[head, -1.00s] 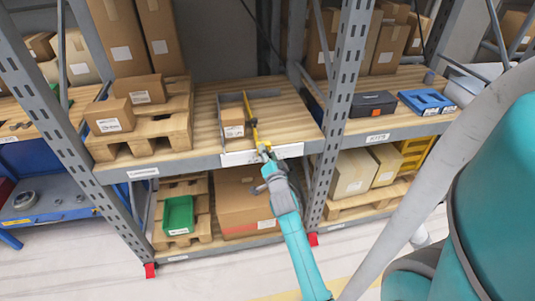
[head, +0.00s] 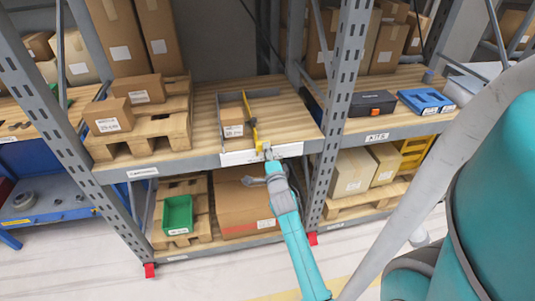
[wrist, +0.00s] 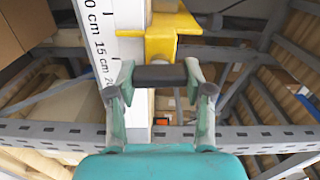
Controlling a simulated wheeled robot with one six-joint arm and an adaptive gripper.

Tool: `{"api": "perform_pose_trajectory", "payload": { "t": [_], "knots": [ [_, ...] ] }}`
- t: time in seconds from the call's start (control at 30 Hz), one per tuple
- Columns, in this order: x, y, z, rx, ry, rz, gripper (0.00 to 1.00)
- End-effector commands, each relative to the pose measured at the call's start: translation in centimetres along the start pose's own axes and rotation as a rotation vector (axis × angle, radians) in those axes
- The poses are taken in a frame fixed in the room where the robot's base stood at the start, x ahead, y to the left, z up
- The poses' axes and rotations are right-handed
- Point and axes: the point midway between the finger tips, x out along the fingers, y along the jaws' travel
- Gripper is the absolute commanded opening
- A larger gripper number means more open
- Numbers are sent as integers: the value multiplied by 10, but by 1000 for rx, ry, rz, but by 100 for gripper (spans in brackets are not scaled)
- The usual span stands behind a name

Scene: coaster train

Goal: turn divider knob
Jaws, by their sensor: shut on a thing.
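The yellow divider (head: 252,122) stands on the wooden shelf, just right of a small cardboard box. Its yellow bracket (wrist: 168,42) sits over the white scale rail (wrist: 118,18) at the shelf front. A dark bar-shaped knob (wrist: 160,76) juts out below the bracket. My gripper (wrist: 160,84) is shut on the knob, with one finger at each end of it. In the head view my gripper (head: 268,154) is at the front end of the divider, and the knob is too small to make out there.
The small box (head: 231,115) stands inside a grey frame left of the divider. A grey rack upright (head: 342,110) rises to the right. Boxes on a pallet (head: 145,125) stand to the left. Bare shelf boards lie right of the divider.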

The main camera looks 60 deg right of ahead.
Motion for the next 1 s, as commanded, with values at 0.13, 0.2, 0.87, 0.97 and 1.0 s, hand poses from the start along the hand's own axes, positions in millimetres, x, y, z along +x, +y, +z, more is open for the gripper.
{"api": "perform_pose_trajectory", "payload": {
  "t": [0.13,0.2,0.87,0.97,1.0],
  "knots": [
    [0,1,0,10,0,2,17],
    [0,1,0,11,0,2,17],
    [0,0,0,10,0,1,77],
    [-4,1,0,10,0,1,77],
    [-8,1,0,9,0,2,77]
  ]
}}
